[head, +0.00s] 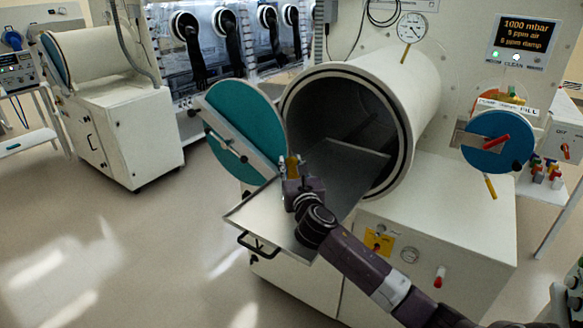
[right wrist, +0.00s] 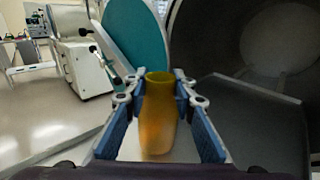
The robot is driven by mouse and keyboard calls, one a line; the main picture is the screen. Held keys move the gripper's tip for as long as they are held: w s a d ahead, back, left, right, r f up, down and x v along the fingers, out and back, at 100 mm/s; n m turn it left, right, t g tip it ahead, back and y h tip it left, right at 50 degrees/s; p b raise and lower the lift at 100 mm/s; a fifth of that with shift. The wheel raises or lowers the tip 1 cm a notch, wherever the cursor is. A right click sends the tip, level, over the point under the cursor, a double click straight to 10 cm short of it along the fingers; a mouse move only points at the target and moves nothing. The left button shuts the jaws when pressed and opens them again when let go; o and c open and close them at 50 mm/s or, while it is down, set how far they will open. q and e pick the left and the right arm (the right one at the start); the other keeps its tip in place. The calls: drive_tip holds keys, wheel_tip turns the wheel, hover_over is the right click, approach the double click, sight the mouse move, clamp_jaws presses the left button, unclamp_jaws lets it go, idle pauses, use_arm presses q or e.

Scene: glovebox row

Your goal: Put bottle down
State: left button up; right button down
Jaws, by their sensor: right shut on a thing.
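My right gripper (head: 292,172) is shut on an amber bottle (head: 293,163), over the pulled-out metal tray (head: 262,218) of the large antechamber. In the right wrist view the bottle (right wrist: 158,115) stands roughly upright between the two blue-padded fingers (right wrist: 158,108), with its open-looking top showing. In the head view the gripper and wrist cover most of the bottle. My left gripper is not in view.
The round chamber opening (head: 340,125) is behind the tray, with its teal door (head: 240,115) swung open at the left. A smaller blue-doored port (head: 497,142) is at the right. The tray's front part looks bare. A black handle (head: 258,243) is on its front edge.

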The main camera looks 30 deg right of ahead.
drive_tip(key=shift+f, duration=0.45)
drive_tip(key=c, duration=1.6)
unclamp_jaws()
drive_tip(key=shift+s+a, duration=0.1)
drive_tip(key=shift+s, duration=0.15)
drive_tip(key=b+v, duration=0.1)
drive_tip(key=v, duration=1)
drive_tip(key=shift+s+a+b, duration=0.1)
drive_tip(key=shift+s+b, duration=0.15)
drive_tip(key=shift+b, duration=0.05)
